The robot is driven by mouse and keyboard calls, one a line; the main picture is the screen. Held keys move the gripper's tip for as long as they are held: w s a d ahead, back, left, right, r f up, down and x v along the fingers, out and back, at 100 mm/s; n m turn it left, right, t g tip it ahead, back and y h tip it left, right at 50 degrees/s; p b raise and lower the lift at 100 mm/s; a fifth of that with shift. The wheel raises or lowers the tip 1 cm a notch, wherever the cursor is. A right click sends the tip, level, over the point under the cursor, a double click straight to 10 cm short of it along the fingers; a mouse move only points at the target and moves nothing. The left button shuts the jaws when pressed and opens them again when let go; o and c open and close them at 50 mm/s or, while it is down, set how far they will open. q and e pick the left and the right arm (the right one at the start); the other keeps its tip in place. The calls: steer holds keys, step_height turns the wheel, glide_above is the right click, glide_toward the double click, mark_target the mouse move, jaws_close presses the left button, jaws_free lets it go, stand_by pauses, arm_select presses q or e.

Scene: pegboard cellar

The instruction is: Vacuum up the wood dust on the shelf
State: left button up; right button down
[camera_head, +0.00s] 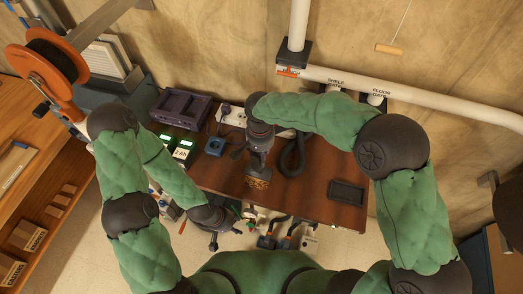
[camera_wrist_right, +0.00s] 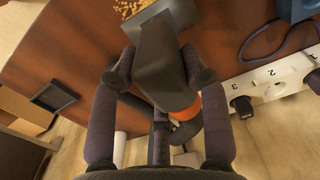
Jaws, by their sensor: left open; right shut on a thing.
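The wood dust (camera_head: 257,184) is a patch of tan crumbs near the front of the brown shelf (camera_head: 310,190). It also shows at the top of the right wrist view (camera_wrist_right: 130,7). My right gripper (camera_head: 261,138) is shut on a dark grey vacuum nozzle (camera_wrist_right: 165,55), which has an orange band. The nozzle's wide mouth points at the dust and is close beside it. I cannot tell whether it touches the shelf. A black hose (camera_head: 298,158) loops on the shelf to the right. My left gripper (camera_head: 215,232) is open and empty, below the shelf's front edge.
A purple crate (camera_head: 180,107), chargers with green displays (camera_head: 184,150) and a blue block (camera_head: 215,146) stand at the left. A white power strip (camera_wrist_right: 275,80) lies behind. A black tray (camera_head: 347,192) lies at the right. White pipes (camera_head: 400,97) with gates run along the wall.

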steer(key=shift+s+a, duration=0.35)
steer(key=shift+s, duration=0.55)
steer(key=shift+s+a, duration=0.3)
steer(key=shift+s, duration=0.55)
steer(key=shift+r, duration=0.1)
step_height(320, 180, up, 5)
steer(key=p, duration=0.3)
steer(key=shift+d, duration=0.1)
stand_by(0.4)
